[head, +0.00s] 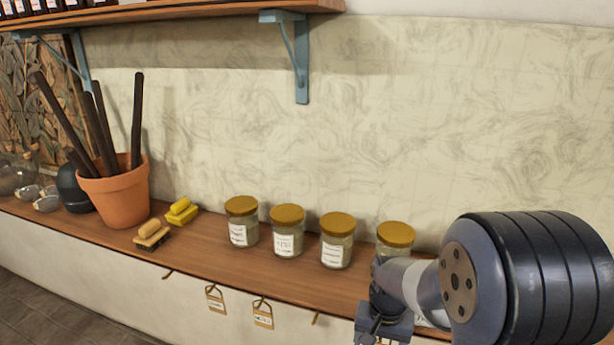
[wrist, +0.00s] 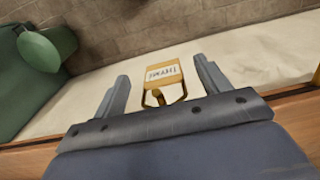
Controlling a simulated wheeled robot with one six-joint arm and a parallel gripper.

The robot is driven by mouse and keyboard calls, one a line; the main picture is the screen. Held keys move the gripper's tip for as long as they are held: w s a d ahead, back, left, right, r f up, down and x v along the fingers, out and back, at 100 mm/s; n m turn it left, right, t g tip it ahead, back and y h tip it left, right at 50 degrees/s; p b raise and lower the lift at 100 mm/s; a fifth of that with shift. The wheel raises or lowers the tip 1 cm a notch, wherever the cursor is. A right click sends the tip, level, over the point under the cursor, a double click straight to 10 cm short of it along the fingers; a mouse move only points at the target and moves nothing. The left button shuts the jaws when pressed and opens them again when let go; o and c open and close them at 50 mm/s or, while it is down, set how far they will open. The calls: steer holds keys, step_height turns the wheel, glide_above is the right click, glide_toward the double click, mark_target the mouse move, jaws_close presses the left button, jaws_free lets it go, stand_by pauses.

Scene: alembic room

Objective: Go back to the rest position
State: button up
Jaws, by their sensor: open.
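My gripper (wrist: 162,95) is open in the wrist view. Its two grey fingers stand apart, and a tan tag (wrist: 163,76) with a white label shows between and beyond them. I cannot tell from this view how far the tag is from the fingers. In the head view my arm comes in from the lower right, and the wrist end is low in front of the shelf's right part. The gripper's fingertips are not clear there. My arm partly hides the rightmost jar (head: 396,236).
A wooden shelf (head: 200,262) holds several gold-lidded jars (head: 288,231), a terracotta pot (head: 120,195) with dark sticks, a yellow brush (head: 181,211) and a wooden brush (head: 151,235). Tags (head: 263,314) hang from its front edge. An upper shelf (head: 180,12) has a blue bracket (head: 300,60).

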steer(key=s, duration=0.1)
steer(key=s+a, duration=0.1)
steer(key=s, duration=0.3)
steer(key=shift+s+a+r, duration=0.2)
steer(key=shift+a, duration=0.15)
